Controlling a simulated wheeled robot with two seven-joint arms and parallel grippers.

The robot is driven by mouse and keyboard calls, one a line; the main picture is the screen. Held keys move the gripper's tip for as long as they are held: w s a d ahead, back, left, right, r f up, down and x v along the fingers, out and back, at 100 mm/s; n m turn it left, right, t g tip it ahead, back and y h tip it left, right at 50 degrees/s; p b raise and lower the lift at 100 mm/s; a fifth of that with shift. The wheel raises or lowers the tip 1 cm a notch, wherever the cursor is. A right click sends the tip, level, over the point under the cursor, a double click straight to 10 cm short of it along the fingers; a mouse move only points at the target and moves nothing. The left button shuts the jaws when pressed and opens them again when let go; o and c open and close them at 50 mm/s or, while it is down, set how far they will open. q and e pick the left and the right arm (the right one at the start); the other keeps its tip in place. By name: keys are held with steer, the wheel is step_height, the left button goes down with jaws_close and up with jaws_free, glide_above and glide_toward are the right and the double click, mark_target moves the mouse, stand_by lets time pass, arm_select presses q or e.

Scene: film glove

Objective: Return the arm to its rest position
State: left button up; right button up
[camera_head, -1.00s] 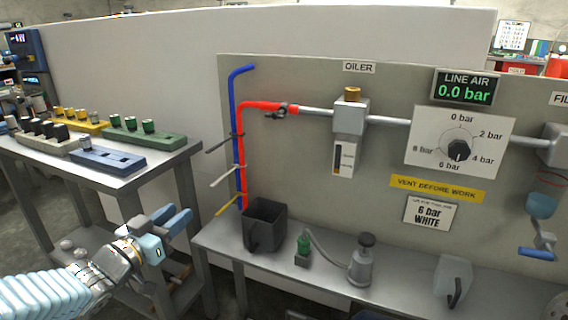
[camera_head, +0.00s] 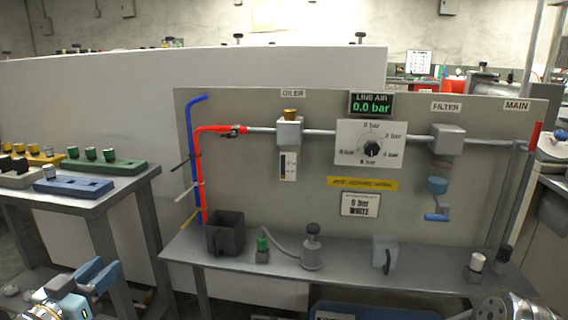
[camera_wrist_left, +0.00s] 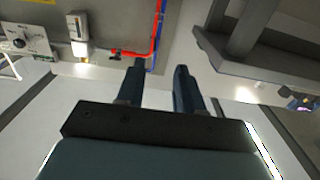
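My left gripper (camera_head: 106,268) is at the lower left of the head view, in front of the side table. Its two blue fingers stand apart with nothing between them. The same empty gap shows in the left wrist view (camera_wrist_left: 161,72), where the fingers point toward the red and blue pipes. The gripper touches nothing that I can see. My right gripper does not show; only a grey part, probably of my right arm, shows at the bottom right corner of the head view.
The side table (camera_head: 128,190) bears coloured blocks with knobs. The panel bench (camera_head: 340,272) holds a dark bin (camera_head: 226,236), a green-topped fitting (camera_head: 262,250), a grey canister (camera_head: 312,252) and a clear cup (camera_head: 385,252). The line display (camera_head: 371,104) reads 0.0 bar.

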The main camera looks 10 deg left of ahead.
arm_select(q)
steer(key=w+d+f+n+g, duration=0.15)
steer(key=d+f, duration=0.25)
steer(key=f, duration=0.5)
steer(key=w+d+f+g+h, duration=0.1)
steer(key=w+d+f+g, duration=0.2)
steer(key=f, duration=0.5)
steer(key=w+d+f+n+g, duration=0.1)
steer(key=w+d+f+g, duration=0.25)
steer(key=f, duration=0.55)
steer(key=s+d+f+g+h, duration=0.2)
steer(key=s+d+f+g, duration=0.7)
steer(key=s+d+f, duration=0.8)
step_height(320, 180, down, 4)
steer(key=shift+s+d+p, duration=0.2)
steer(key=shift+s+p, duration=0.1)
steer(key=shift+s, duration=0.2)
